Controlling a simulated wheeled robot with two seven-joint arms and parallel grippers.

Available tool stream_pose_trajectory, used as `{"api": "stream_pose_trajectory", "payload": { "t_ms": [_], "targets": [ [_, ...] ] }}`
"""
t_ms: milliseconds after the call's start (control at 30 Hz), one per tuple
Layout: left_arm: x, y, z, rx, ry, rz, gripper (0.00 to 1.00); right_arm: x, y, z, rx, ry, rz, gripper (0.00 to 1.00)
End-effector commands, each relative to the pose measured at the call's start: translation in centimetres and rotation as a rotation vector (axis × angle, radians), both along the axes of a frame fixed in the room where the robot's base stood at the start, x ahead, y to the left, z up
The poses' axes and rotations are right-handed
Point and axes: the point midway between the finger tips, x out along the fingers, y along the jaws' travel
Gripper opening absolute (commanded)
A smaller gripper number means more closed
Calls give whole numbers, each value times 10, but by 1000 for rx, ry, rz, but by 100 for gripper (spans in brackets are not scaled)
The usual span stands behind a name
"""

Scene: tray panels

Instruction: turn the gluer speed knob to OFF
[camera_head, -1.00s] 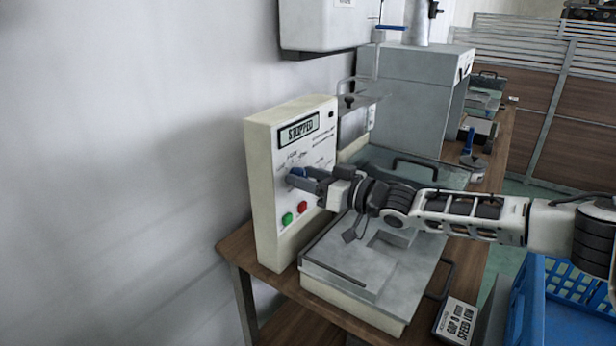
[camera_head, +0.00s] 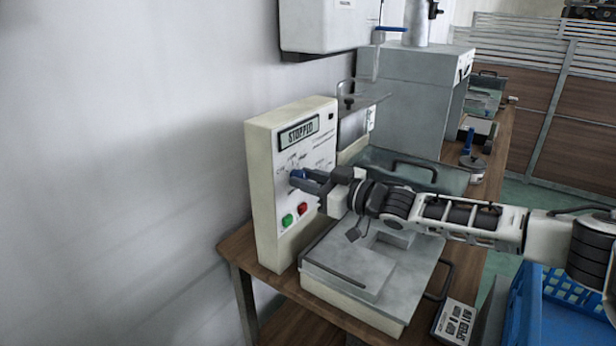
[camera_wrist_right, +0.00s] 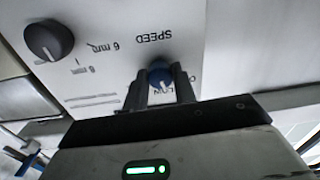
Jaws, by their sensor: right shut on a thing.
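The knob's exact setting is hard to read. My left gripper is not in view.
A green button (camera_head: 287,220) and a red button (camera_head: 302,208) sit below the knob. A black knob (camera_wrist_right: 49,40) shows in the wrist view. The grey machine bed (camera_head: 350,265) lies under my right arm. A blue crate (camera_head: 565,290) stands at lower right.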

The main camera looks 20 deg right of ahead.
Motion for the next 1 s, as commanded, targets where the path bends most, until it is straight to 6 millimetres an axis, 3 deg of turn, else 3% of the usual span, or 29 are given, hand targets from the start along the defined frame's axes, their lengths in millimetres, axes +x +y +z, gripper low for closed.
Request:
{"api": "stream_pose_trajectory", "payload": {
  "t_ms": [500,1000],
  "targets": [
    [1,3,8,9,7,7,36,0,0,1,-351,-274,0,4],
    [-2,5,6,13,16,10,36,0,0,1,-510,-398,1,4]
  ]
}}
